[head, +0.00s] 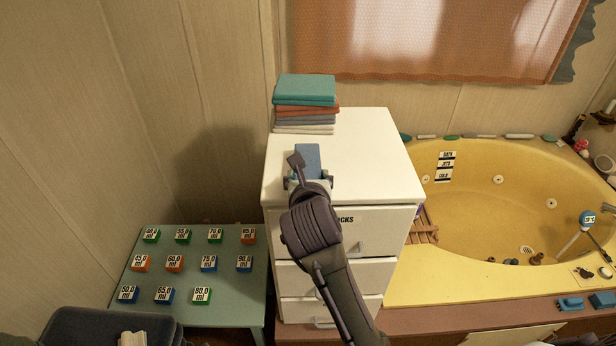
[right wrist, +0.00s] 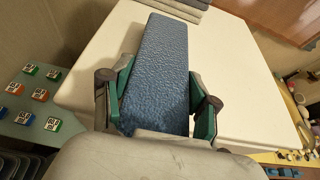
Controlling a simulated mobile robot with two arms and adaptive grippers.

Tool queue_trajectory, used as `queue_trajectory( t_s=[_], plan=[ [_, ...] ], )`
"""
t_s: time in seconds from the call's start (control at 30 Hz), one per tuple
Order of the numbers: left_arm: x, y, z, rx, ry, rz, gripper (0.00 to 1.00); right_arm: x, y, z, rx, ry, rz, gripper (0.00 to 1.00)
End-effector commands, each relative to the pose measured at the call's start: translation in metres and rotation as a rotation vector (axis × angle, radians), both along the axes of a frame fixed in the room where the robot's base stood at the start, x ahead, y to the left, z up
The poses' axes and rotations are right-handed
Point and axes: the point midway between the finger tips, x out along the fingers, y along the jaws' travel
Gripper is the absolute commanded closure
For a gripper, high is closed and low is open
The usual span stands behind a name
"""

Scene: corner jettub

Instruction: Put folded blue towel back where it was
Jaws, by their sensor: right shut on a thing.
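The folded blue towel (head: 308,158) is a narrow blue block over the white cabinet top (head: 370,150). My right gripper (head: 308,178) is shut on its near end, as the right wrist view also shows, with a finger on each side of the towel (right wrist: 160,70). I cannot tell whether the towel touches the cabinet top. A stack of folded towels (head: 306,105) stands at the back left of the cabinet top, with teal uppermost and red, blue-grey and pale ones below. My left gripper is not in view.
A low green table (head: 230,290) with several labelled blocks stands left of the cabinet. A yellow corner tub (head: 480,220) lies to the right. The right part of the cabinet top is bare. A wall and an orange curtain (head: 430,40) are behind.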

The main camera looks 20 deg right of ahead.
Motion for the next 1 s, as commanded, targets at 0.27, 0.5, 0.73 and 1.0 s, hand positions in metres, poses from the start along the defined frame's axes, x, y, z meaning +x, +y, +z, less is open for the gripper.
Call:
queue_trajectory(
  t_s=[0.27, 0.5, 0.73, 1.0],
  plan=[
    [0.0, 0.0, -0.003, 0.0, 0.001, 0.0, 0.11, 0.0, 0.0, -0.003, 0.0, -0.001, 0.0, 0.27],
    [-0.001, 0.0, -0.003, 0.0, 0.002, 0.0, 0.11, 0.0, 0.0, -0.004, 0.0, 0.0, 0.0, 0.11],
    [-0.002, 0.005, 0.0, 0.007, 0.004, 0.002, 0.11, 0.0, 0.0, -0.001, 0.0, 0.0, 0.0, 0.11],
    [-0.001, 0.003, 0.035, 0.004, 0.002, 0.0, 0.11, 0.0, 0.0, 0.04, 0.002, -0.001, 0.0, 0.11]
  ],
)
